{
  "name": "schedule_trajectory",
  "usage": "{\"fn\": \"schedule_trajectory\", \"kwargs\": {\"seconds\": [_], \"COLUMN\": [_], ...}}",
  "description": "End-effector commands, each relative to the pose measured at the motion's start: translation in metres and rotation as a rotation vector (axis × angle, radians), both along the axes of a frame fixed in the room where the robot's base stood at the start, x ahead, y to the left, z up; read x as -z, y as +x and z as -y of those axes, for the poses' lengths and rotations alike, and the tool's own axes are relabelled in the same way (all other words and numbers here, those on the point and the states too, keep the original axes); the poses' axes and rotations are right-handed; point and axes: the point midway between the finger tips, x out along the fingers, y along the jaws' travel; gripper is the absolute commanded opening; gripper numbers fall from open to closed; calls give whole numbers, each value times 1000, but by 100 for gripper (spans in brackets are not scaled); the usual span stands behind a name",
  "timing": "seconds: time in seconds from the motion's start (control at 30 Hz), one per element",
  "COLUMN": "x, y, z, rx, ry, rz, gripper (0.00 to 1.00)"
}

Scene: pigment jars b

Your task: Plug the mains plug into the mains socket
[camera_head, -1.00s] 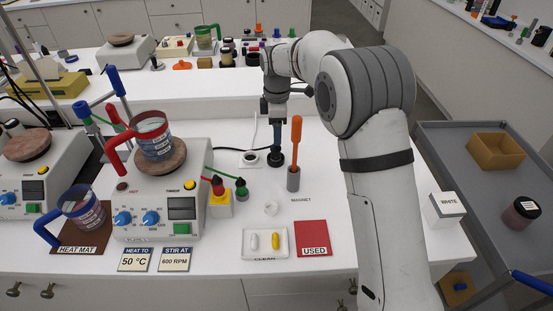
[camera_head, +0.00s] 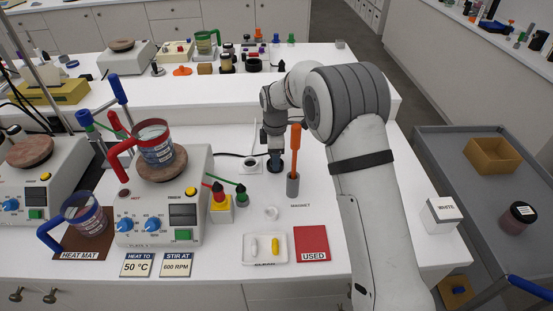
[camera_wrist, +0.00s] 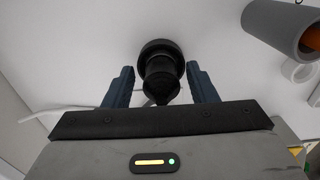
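The mains plug, seemingly the black round piece with a wide flange and narrower body, stands on the white bench between my fingers in the wrist view (camera_wrist: 160,62). My gripper (camera_head: 274,158) points down over it, its blue fingers low beside it. In the wrist view my gripper (camera_wrist: 160,88) is open, with a gap between each finger and the black body. The mains socket, seemingly the white plate with a dark round opening (camera_head: 250,163), lies just left of my gripper in the head view. My fingers hide most of the plug there.
An orange-handled magnet rod (camera_head: 295,150) stands in a grey holder (camera_head: 292,186) close to the right of my gripper. A hotplate (camera_head: 160,215) with a red-handled beaker (camera_head: 153,145) stands left. A white tray (camera_head: 245,259) and red mat (camera_head: 311,243) lie in front.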

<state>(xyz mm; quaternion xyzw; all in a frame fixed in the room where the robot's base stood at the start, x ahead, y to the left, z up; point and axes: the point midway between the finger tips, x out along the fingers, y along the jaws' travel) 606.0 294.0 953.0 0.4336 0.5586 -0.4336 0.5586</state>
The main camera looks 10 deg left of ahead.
Motion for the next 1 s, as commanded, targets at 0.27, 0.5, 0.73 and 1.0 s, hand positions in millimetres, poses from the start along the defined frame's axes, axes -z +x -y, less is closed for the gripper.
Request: {"fn": "schedule_trajectory", "kwargs": {"seconds": [0.27,0.5,0.73,1.0], "x": [0,0,-1,-38], "y": [0,0,0,0], "z": [0,-1,-1,-2], "rx": [-1,-1,-2,-2], "ry": [0,0,0,2], "rz": [0,0,1,6], "gripper": [29,9,8,8]}}
